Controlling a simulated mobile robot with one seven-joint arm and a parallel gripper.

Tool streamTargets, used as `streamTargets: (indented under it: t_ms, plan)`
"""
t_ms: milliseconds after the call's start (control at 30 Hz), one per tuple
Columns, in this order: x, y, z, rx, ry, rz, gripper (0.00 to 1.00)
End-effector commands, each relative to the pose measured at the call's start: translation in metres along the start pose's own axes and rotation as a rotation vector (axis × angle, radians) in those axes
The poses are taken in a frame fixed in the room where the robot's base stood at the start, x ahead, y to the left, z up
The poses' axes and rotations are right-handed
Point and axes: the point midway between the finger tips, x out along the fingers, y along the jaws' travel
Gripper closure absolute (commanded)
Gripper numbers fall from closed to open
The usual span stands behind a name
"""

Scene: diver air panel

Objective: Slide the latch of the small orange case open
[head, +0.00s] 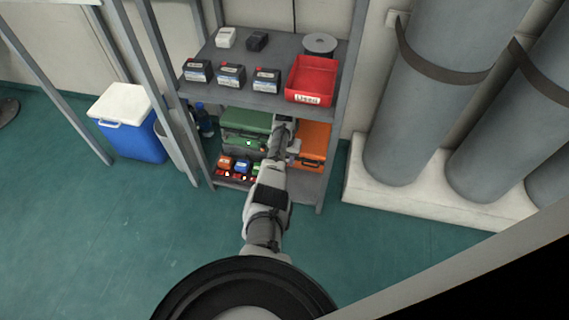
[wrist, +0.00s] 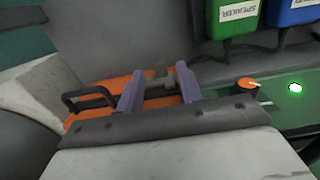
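The small orange case (head: 313,140) stands on the lower shelf at its right side, partly hidden by my arm in the head view. In the wrist view the orange case (wrist: 112,82) lies behind my fingers, with a dark handle at its left. A small grey-brown latch piece (wrist: 160,76) shows between my two purple fingers. My gripper (wrist: 158,78) is open, one finger on each side of the latch; whether either touches it I cannot tell. In the head view my gripper is hard to make out against the shelf.
A green case (head: 246,123) with a lit green lamp (wrist: 295,87) is beside the orange case. Small labelled boxes (wrist: 238,16) are close by. The upper shelf holds a red bin (head: 312,78) and batteries. Shelf posts flank the opening; grey cylinders (head: 430,90) stand right.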

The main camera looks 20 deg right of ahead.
Motion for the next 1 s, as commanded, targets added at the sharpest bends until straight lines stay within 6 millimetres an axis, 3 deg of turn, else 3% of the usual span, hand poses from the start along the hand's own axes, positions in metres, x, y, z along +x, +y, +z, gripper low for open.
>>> streamTargets:
  t_ms: [133, 433, 733, 1000]
  plan:
    - [0.0152, 0.0002, -0.0001, 0.0, 0.0, 0.0, 0.64]
    - [0.0165, 0.0001, 0.0, 0.0, 0.0, 0.0, 0.64]
    - [0.0164, 0.0, 0.0001, 0.0, 0.0, 0.0, 1.0]
    - [0.0162, 0.0008, 0.0001, 0.0, 0.0, 0.0, 1.0]
